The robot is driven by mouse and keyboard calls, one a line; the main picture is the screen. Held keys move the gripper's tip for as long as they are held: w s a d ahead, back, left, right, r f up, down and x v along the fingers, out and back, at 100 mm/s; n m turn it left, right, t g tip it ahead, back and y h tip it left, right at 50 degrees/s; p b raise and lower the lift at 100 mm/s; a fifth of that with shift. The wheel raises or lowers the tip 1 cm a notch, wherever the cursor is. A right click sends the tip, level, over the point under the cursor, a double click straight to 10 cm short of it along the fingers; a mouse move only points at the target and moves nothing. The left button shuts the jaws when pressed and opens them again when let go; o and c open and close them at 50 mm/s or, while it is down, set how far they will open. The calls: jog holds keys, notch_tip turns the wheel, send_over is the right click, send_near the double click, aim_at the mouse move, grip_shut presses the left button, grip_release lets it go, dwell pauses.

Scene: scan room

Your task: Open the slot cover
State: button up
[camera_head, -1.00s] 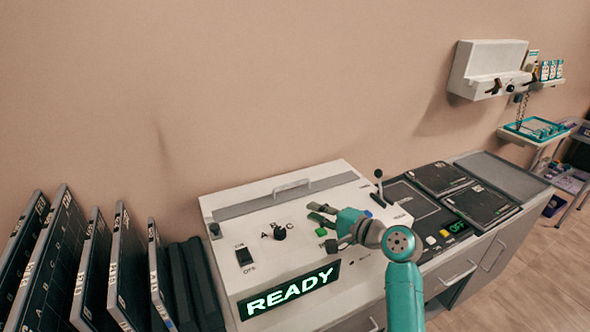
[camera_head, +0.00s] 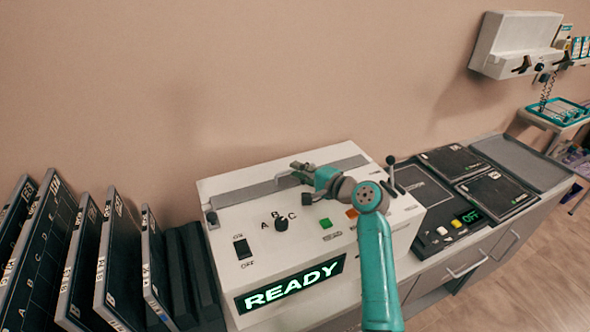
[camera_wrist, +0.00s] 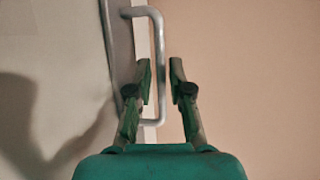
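The white machine (camera_head: 225,250) has a long grey strip, seemingly the slot cover (camera_head: 245,192), along its back top. Its metal handle (camera_wrist: 159,50) shows in the wrist view as a bent bar; in the head view my gripper hides most of it. My gripper (camera_head: 300,171) is over the back of the machine top at the handle. In the wrist view its two fingers (camera_wrist: 161,70) are apart, one on each side of the handle's long bar, with gaps visible. I cannot tell whether the bar is fully between them in depth.
A lit READY sign (camera_head: 291,286), an ON/OFF switch (camera_head: 242,249), an A-B-C knob (camera_head: 281,224) and coloured buttons are on the machine. A black lever (camera_head: 390,166) stands to the right. Dark cassettes (camera_head: 123,262) stand at left.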

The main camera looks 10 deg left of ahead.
jog(key=shift+x, duration=0.9)
grip_shut()
